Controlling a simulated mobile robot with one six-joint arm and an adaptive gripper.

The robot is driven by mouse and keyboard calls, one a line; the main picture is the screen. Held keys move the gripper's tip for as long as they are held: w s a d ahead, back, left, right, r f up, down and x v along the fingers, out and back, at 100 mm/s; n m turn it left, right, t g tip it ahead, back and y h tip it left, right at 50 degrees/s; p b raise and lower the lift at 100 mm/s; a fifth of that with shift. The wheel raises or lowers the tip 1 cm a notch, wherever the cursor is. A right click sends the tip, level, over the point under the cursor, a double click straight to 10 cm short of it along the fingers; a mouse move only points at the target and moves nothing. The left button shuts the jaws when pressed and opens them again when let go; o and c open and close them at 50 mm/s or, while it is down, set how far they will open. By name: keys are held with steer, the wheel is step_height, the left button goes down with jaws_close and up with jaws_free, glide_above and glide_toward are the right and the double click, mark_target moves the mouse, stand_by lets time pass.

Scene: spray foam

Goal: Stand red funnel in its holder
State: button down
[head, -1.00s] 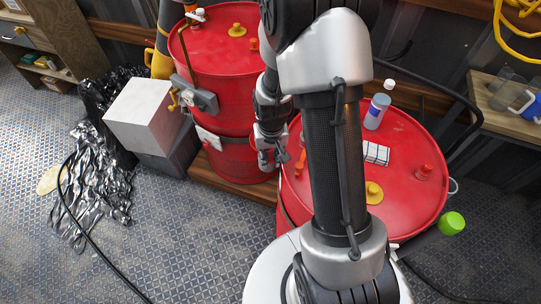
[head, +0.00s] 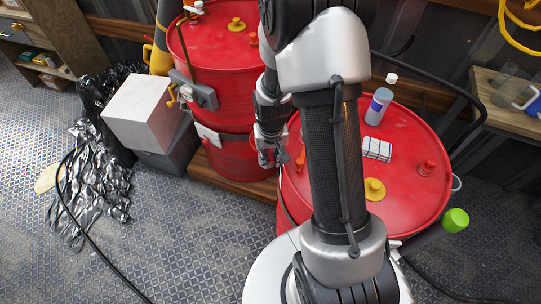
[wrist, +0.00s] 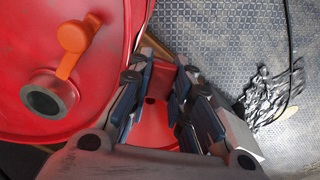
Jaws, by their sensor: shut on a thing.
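My gripper (head: 272,157) hangs between the two red drums, beside the left drum's wall, partly behind my own arm in the head view. In the wrist view its dark fingers (wrist: 165,90) are closed around a red piece (wrist: 154,122), which I take for the red funnel. Its full outline is hidden by the fingers and blends with red behind it. A grey bracket (head: 201,97) is fixed to the left drum's upper wall, with a pale bracket (head: 209,138) below; I cannot tell which is the holder.
The right drum (head: 410,190) carries a bottle (head: 378,108), a white block (head: 377,149) and a yellow cap (head: 375,189). The left drum (head: 215,55) stands close by. An orange tab and grey neck (wrist: 48,97) show in the wrist view. A white box (head: 143,112) stands left.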

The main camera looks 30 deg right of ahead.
steer(key=shift+f+b, duration=1.1)
steer(key=shift+f, duration=0.3)
steer(key=c, duration=1.4)
jaws_free()
steer(key=shift+r, duration=0.15)
steer(key=r, duration=1.1)
steer(key=shift+s+a+r, duration=0.15)
steer(key=shift+s+r, duration=0.2)
steer(key=shift+r, duration=0.05)
